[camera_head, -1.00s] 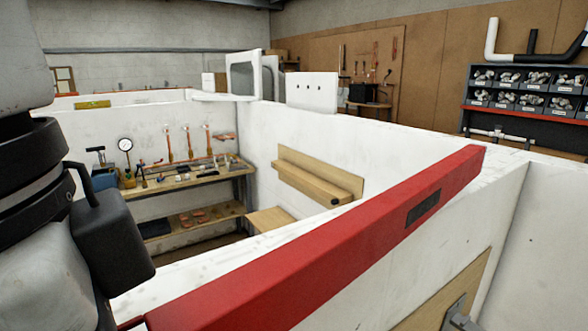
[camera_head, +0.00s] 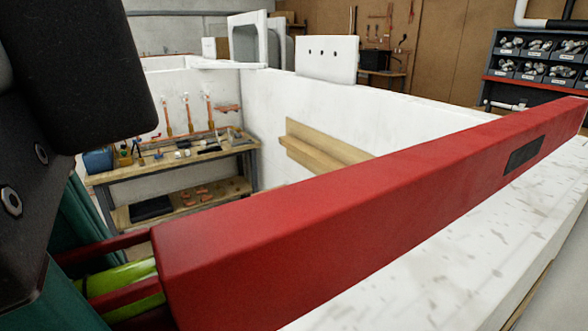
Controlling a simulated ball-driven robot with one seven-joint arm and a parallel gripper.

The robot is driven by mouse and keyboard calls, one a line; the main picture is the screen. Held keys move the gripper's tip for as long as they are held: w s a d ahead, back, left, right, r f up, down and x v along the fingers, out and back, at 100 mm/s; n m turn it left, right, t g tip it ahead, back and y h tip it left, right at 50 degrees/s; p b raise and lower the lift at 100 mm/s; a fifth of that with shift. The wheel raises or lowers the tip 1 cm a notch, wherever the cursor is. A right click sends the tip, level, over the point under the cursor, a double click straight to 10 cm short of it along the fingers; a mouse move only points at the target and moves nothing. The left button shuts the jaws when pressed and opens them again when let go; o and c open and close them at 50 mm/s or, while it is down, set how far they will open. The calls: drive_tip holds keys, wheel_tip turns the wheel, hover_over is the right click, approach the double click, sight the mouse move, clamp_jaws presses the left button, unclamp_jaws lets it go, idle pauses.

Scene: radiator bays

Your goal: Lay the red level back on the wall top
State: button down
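The red level (camera_head: 370,195) is a long red bar with a dark slot (camera_head: 524,154) near its far end. It runs from lower left to upper right in the head view, along the white wall top (camera_head: 450,240). I cannot tell whether it touches the wall top or is just above it. Red rails and a yellow-green vial (camera_head: 122,278) show at its left part. My gripper (camera_head: 68,272), dark with teal fingers, is at the left edge. Its fingers lie on both sides of the level and appear shut on it. The level's part beyond the left edge is hidden.
Beyond the wall is a bay with a workbench (camera_head: 175,172) holding tools and copper pipes. A wooden ledge (camera_head: 318,150) is fixed to the bay's wall. A white panel with holes (camera_head: 327,60) stands behind. A bin rack (camera_head: 535,62) is at the right.

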drive_tip(key=shift+f+b, duration=1.55)
drive_tip(key=shift+f, duration=0.1)
drive_tip(key=shift+f+b, duration=0.7)
drive_tip(key=shift+f, duration=1.55)
drive_tip(key=shift+f, duration=0.4)
drive_tip(key=c, duration=0.6)
unclamp_jaws()
drive_tip(key=shift+c, duration=0.2)
drive_tip(key=shift+s+f, duration=0.1)
